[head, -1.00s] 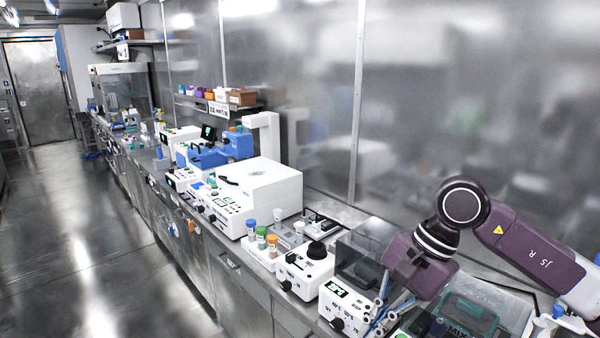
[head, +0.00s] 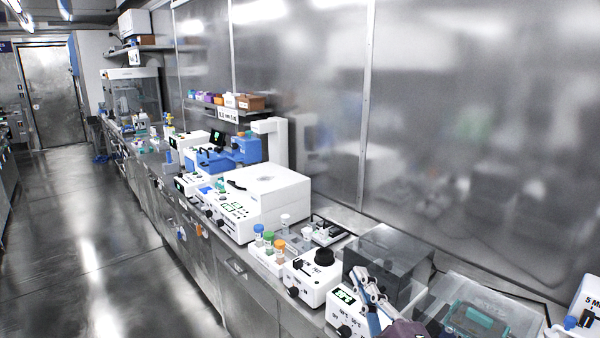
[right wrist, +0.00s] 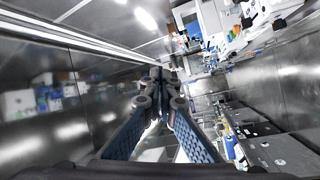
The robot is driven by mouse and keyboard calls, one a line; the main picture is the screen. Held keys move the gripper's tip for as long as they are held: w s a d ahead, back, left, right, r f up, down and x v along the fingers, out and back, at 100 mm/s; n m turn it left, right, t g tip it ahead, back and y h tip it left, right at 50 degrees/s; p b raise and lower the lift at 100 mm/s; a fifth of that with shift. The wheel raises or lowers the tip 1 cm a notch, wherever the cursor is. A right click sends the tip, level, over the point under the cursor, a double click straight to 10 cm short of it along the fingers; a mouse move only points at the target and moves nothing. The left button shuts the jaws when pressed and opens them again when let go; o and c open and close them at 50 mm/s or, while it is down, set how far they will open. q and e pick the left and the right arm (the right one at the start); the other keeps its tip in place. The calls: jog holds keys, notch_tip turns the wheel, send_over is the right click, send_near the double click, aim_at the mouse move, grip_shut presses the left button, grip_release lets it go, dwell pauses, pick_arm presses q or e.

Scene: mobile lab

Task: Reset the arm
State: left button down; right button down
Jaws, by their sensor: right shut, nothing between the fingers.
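My right gripper (head: 362,274) is low in the head view, right of centre, its dark wrist partly cut off by the bottom edge. Its grey and blue fingers point up in front of the grey transparent-lidded box (head: 388,262) and beside a white device with a green display (head: 345,296). In the right wrist view the fingers (right wrist: 161,77) meet at the tips with nothing between them. My left gripper is in neither view.
A long bench carries a white centrifuge-like machine (head: 262,197), a small black-knobbed device (head: 314,277), capped tubes (head: 268,241) and a clear bin with a teal item (head: 475,318). A metal wall (head: 450,130) stands behind. The floor (head: 90,230) at left is clear.

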jog(key=s+d+f+m+g+h, duration=0.2)
jog(key=s+d+f+m+g, duration=0.15)
jog(key=f, duration=0.35)
jog(key=s+d+f+m+g+h, duration=0.1)
jog(key=s+d+f+m+g, duration=0.2)
jog(key=f, duration=0.5)
jog(key=s+d+f+m+g+h, duration=0.2)
jog(key=s+f+m, duration=0.15)
jog(key=f, duration=0.35)
jog(key=s+f+m+g, duration=0.2)
jog(key=s+f+g, duration=0.25)
jog(key=s, duration=0.45)
jog(key=s+f+m+g, duration=0.25)
jog(key=s+f, duration=0.35)
jog(key=s, duration=0.4)
notch_tip(320, 180, down, 28)
jog(key=s+g, duration=0.2)
jog(key=s, duration=0.1)
jog(key=s+d+f, duration=0.1)
jog(key=s+f, duration=0.6)
jog(key=s, duration=0.1)
jog(key=s+d+f+n, duration=0.1)
jog(key=s+d+f, duration=0.1)
jog(key=s+f, duration=0.6)
jog(key=shift+s+d+g, duration=0.15)
jog(key=shift+d+g, duration=0.1)
jog(key=shift+g, duration=0.2)
